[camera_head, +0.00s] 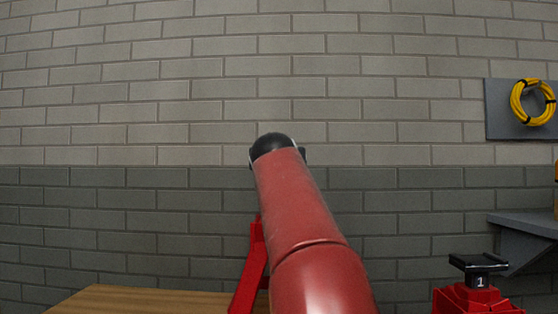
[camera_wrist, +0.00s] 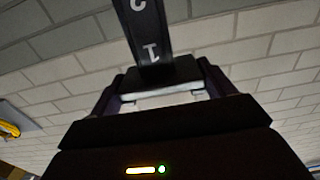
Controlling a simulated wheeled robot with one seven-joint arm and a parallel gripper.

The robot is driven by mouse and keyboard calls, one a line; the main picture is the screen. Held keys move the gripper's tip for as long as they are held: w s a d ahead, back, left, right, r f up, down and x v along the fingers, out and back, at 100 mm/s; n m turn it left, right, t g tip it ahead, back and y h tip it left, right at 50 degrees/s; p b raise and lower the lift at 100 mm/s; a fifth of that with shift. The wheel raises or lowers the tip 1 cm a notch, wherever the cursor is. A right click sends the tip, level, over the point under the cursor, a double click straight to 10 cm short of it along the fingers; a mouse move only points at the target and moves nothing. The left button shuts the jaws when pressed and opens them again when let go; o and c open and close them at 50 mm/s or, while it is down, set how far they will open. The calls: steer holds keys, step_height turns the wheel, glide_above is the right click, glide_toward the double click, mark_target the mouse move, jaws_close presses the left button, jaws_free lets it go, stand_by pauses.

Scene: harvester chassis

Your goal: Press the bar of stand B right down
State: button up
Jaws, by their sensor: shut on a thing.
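In the wrist view my gripper (camera_wrist: 160,94) is shut on the black head of a stand's bar (camera_wrist: 146,28). The bar carries white numerals 1 and 2, which appear upside down, and runs out of the top of the picture. The stand's body and letter are not visible, so I cannot tell whether it is stand B or how far down the bar sits. In the head view my red arm hides the gripper and the held bar. A slanted red piece (camera_head: 248,272) shows left of the arm; I cannot tell what it belongs to.
A second red stand (camera_head: 470,299) with a black head and numeral 1 is at lower right. A wooden surface (camera_head: 130,299) is at lower left. A grey shelf (camera_head: 527,224) and a panel with coiled yellow cable (camera_head: 518,103) are on the brick wall at right.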

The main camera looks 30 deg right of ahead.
step_height(320, 180, down, 7)
steer(key=b, duration=0.5)
steer(key=shift+f, duration=0.15)
steer(key=shift+w, duration=0.1)
steer(key=o, duration=1.2)
steer(key=shift+f, duration=0.1)
steer(key=shift+o, duration=0.5)
steer(key=b+v, duration=0.2)
steer(key=v, duration=0.6)
